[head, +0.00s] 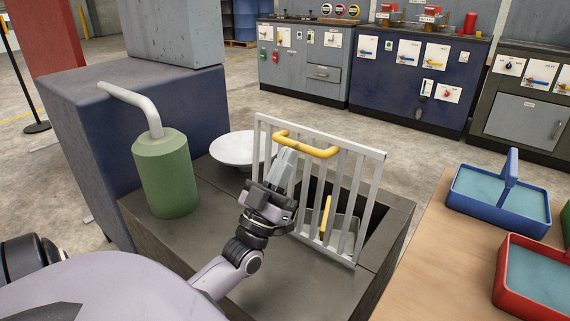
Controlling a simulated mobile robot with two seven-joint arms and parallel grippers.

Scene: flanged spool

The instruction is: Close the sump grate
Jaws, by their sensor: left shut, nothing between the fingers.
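The sump grate (347,151), a light grey frame of upright bars, stands raised and steeply tilted over the dark sump opening (378,222) in a grey block. A yellow handle (305,145) is on its top edge. My left gripper (288,156) is shut and empty, its fingertips in front of the bars, just below the handle's left end. I cannot tell whether they touch the grate. A second yellow bar (326,216) shows among the lower bars; its attachment is unclear. My gripper and arm hide part of the grate's left side. My right gripper is out of view.
A green canister (166,175) with a pale bent pipe stands left on the block's top (222,262). A white dish (236,149) sits behind. On the right, a wooden table (440,270) holds a blue tray (500,201) and a red tray (537,278).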

